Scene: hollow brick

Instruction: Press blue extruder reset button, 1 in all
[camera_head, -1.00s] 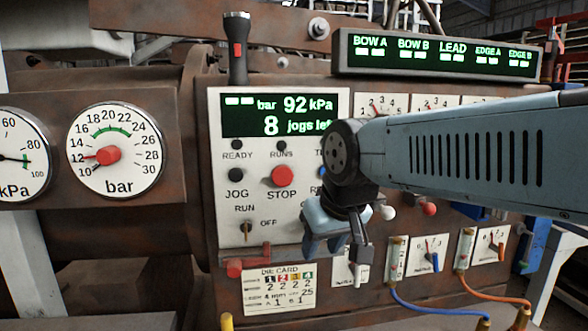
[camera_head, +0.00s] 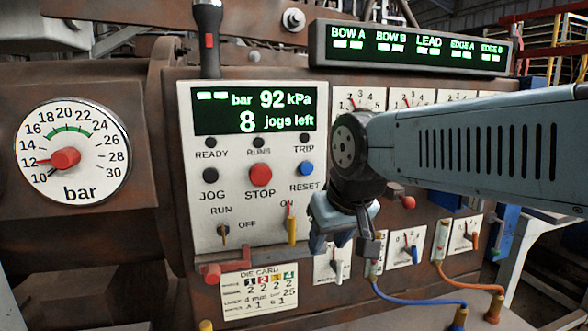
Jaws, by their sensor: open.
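The blue RESET button (camera_head: 306,168) sits on the white control panel (camera_head: 200,160), under the TRIP lamp and to the right of the red STOP button (camera_head: 260,174). It is fully visible. My gripper (camera_head: 342,246) hangs below and to the right of the button, pointing down in front of the panel's lower right edge. Its jaws are open with nothing seen between them. It appears apart from the blue button. The display (camera_head: 253,110) reads 92 kPa and 8 jogs left.
A black JOG button (camera_head: 210,175), a RUN/OFF switch (camera_head: 224,233) and a yellow-handled ON switch (camera_head: 291,226) share the panel. Blue (camera_head: 420,298) and orange (camera_head: 470,283) cables run at lower right.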

